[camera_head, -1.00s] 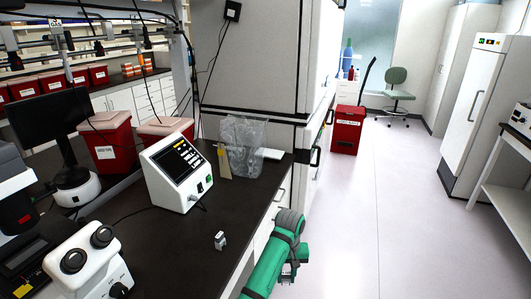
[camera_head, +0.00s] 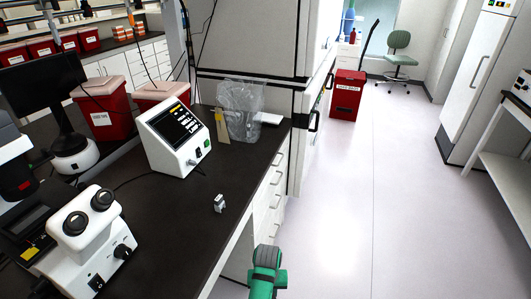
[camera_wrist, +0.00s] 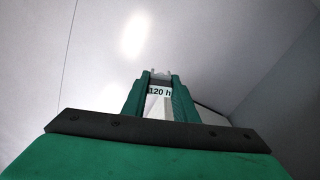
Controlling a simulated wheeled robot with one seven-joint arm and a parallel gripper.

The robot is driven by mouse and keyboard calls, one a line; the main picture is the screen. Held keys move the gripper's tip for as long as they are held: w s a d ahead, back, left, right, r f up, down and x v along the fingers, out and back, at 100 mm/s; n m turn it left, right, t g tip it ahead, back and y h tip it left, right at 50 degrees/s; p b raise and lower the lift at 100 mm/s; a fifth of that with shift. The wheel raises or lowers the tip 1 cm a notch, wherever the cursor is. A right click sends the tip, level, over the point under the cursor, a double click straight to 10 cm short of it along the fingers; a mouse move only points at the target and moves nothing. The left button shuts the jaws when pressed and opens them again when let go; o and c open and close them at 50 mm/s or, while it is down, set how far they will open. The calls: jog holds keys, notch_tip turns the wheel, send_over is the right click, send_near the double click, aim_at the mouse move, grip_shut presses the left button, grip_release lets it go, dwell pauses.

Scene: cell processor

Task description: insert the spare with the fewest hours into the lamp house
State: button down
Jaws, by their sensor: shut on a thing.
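My gripper (camera_wrist: 160,95) is shut on a small pale part with a label reading "120 h" (camera_wrist: 159,91) in the wrist view. The part sits between the green fingers, with its pale tip showing just past them, above the floor. In the head view only a green piece of my arm shows, at the bottom. A small grey-white block (camera_head: 219,203) stands on the dark bench, and its marking is too small to read. I cannot tell which thing is the lamp house. A white microscope (camera_head: 88,240) stands at the lower left.
A white instrument with a dark screen (camera_head: 177,140) stands on the bench (camera_head: 165,225). Behind it are a clear bag (camera_head: 242,112) and red bins (camera_head: 108,110). Drawers line the bench's right side. The floor (camera_head: 340,220) to the right is clear.

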jog(key=s+f, duration=0.1)
jog(key=s+a+f, duration=0.1)
jog(key=s, duration=0.1)
jog(key=shift+s+f, duration=0.1)
jog(key=shift+s, duration=0.1)
jog(key=shift+d, duration=0.15)
dwell(0.9)
dwell(0.4)
